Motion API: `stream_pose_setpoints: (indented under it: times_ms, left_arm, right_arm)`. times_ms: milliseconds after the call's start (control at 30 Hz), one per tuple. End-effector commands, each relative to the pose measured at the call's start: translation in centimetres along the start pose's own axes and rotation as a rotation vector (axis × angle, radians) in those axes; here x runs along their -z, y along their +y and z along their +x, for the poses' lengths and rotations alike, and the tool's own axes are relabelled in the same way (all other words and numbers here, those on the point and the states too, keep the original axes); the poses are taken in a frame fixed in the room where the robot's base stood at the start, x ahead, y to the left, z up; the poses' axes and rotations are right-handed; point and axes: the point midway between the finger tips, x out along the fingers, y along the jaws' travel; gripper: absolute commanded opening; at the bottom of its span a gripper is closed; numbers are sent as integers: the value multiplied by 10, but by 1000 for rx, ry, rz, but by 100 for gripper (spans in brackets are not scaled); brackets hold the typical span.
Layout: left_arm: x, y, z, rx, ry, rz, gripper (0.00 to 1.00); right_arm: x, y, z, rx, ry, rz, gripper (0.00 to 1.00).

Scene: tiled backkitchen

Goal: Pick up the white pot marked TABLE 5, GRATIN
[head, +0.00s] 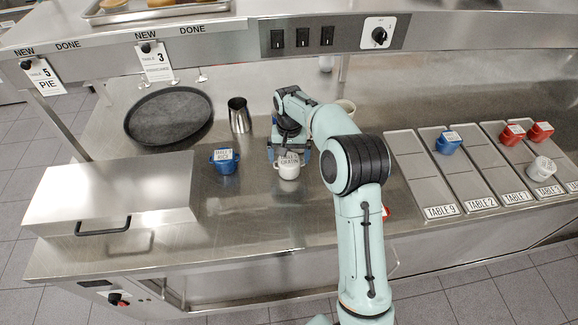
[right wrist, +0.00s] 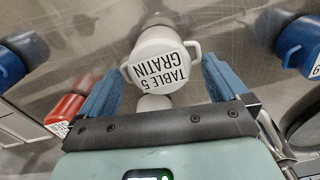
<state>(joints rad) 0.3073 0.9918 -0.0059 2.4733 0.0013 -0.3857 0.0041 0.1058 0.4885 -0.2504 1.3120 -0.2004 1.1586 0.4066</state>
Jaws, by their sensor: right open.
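The white pot (head: 288,171) with a label on its lid stands on the steel counter in the head view. In the right wrist view the white pot (right wrist: 160,48) shows its label, TABLE 5 GRATIN, upside down. My right gripper (head: 289,153) is at the pot, with its arm reaching in from the front. In the right wrist view the right gripper (right wrist: 160,72) is open, with one blue finger on each side of the pot. Gaps show between the fingers and the pot's body. My left gripper is not in view.
A blue pot (head: 224,166) stands left of the white pot. A steel jug (head: 239,115) and a round black tray (head: 168,116) are farther back. A lidded steel box (head: 110,194) is at left. Labelled trays (head: 420,166) at right hold blue, red and white pots.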

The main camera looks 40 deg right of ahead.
Motion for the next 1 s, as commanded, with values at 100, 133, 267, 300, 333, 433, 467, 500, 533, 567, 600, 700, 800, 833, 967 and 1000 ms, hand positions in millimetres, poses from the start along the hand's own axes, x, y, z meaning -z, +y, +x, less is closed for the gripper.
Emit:
stream_pose_setpoints:
  times_ms: [100,133,267,300,333,433,467,500,533,567,600,700,800,833,967,1000]
  left_arm:
    - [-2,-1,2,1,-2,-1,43]
    - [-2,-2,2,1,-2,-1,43]
    - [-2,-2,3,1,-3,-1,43]
    - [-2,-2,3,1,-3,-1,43]
    - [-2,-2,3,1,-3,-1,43]
    - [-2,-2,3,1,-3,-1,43]
    - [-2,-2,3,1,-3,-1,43]
    - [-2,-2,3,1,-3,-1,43]
    - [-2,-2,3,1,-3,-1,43]
    - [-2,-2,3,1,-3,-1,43]
    - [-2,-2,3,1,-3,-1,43]
    - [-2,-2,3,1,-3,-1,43]
    - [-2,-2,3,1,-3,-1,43]
    - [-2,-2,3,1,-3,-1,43]
    - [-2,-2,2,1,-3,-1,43]
    - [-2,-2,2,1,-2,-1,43]
  right_arm:
    - [-2,0,22,-3,-5,0,100]
    - [-2,0,26,-3,-5,0,100]
    - [-1,0,35,-1,-2,1,100]
    - [-1,0,36,-1,-2,0,100]
    - [-1,0,36,-1,-1,0,100]
    - [-1,0,36,0,-1,0,100]
    - [-1,0,36,0,-1,0,100]
    - [-1,0,36,0,-1,0,97]
    - [-1,0,36,0,-1,0,87]
    - [-1,-1,36,0,-1,0,77]
    - [-1,-1,35,0,-1,0,64]
    - [-1,-1,35,0,-1,0,34]
    - [0,-1,35,0,1,0,34]
    - [0,-1,35,0,1,0,34]
    - [0,-1,34,1,1,0,34]
    - [0,-1,32,1,2,0,34]
